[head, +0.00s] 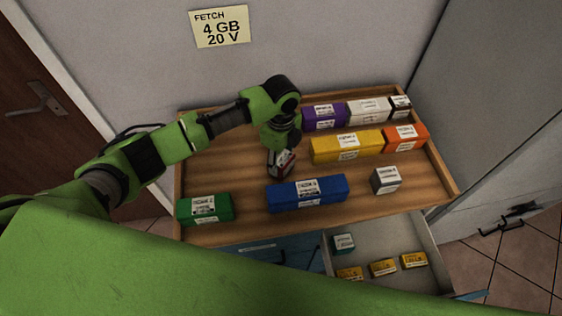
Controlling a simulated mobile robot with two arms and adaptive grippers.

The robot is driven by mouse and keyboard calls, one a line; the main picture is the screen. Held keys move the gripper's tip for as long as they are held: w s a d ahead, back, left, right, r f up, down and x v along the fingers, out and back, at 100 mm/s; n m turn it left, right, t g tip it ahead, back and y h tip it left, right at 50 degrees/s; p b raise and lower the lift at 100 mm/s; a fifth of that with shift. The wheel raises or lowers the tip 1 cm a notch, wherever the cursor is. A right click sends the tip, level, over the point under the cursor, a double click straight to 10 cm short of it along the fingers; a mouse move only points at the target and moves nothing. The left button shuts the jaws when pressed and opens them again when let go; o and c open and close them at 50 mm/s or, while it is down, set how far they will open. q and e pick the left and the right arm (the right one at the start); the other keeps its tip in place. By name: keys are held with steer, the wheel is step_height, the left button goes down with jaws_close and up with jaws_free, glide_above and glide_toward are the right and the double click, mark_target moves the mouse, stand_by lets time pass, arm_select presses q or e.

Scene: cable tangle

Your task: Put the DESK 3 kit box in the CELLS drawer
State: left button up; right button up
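My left gripper (281,162) points down over the middle of the wooden worktop. A small white, dark and reddish shape shows at its fingers; I cannot tell whether it is a held box or part of the gripper. Box labels are too small to read surely, so I cannot pick out the DESK 3 kit box. An open grey drawer (418,237) below the worktop's front right holds several small yellow packs (384,267) and a teal box (343,243). Its label is not readable. My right gripper is not in view.
The worktop (240,170) has a raised rim. On it are green (204,208), blue (306,193), yellow (346,146), orange (405,138), purple (324,117), white (369,110) and grey (385,180) boxes.

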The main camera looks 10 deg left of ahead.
arm_select(q)
steer(key=c, duration=0.5)
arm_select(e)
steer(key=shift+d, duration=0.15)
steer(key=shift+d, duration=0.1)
arm_select(q)
steer(key=shift+r, duration=0.15)
steer(key=shift+w+r, duration=0.1)
steer(key=shift+r, duration=0.55)
steer(key=s+d+r+b, duration=0.4)
steer(key=s+d+r, duration=0.4)
steer(key=s+r, duration=0.4)
steer(key=s+a+n+b, duration=0.1)
steer(key=a+n, duration=0.4)
steer(key=n, duration=0.2)
steer(key=s+a+n+b, duration=0.1)
steer(key=a+n, duration=0.5)
steer(key=n, duration=0.2)
steer(key=s+a+r+n+b, duration=0.1)
steer(key=a+n, duration=0.4)
steer(key=n, duration=0.2)
steer(key=shift+a, duration=0.2)
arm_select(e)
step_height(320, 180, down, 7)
